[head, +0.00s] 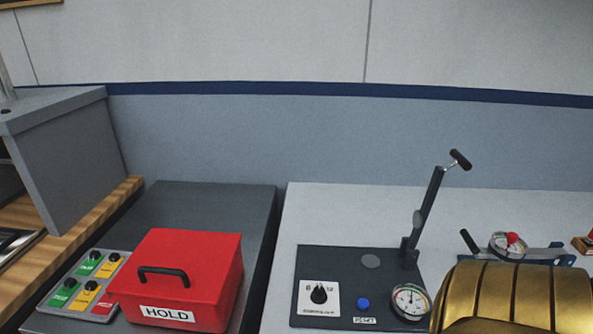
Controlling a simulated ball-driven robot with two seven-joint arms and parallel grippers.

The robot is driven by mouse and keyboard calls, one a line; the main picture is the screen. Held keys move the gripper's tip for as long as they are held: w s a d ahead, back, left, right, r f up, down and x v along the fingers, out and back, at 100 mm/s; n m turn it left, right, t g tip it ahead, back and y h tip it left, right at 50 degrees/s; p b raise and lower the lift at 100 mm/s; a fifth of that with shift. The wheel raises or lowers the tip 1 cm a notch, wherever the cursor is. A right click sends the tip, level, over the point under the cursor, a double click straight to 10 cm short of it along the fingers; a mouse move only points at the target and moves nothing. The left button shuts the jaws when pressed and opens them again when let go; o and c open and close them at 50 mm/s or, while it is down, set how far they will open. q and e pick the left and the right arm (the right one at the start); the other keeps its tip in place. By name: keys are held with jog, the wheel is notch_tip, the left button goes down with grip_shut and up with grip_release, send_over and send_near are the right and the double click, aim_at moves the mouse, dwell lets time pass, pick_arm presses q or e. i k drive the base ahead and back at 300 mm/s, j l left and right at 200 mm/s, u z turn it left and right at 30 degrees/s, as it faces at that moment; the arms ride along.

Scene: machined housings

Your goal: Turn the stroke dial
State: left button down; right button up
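A small black dial knob (319,294) sits on a white scale plate (306,305) on a dark panel (340,262). The knob's marker appears to point roughly upward; the scale lettering is too small to read. The plate lies at the panel's left front. Neither of my grippers is in view. A gold, ribbed part (515,297) fills the lower right corner and covers the area to the right of the panel.
Beside the dial are a blue button (363,304), a round gauge (410,301) and an upright lever (425,210). A red HOLD box (190,270) stands left, by a button panel (62,303). Another gauge (508,245) is at right. The light bench is clear behind the panel.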

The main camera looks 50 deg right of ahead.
aim_at(319, 295)
jog(key=z, duration=2.1)
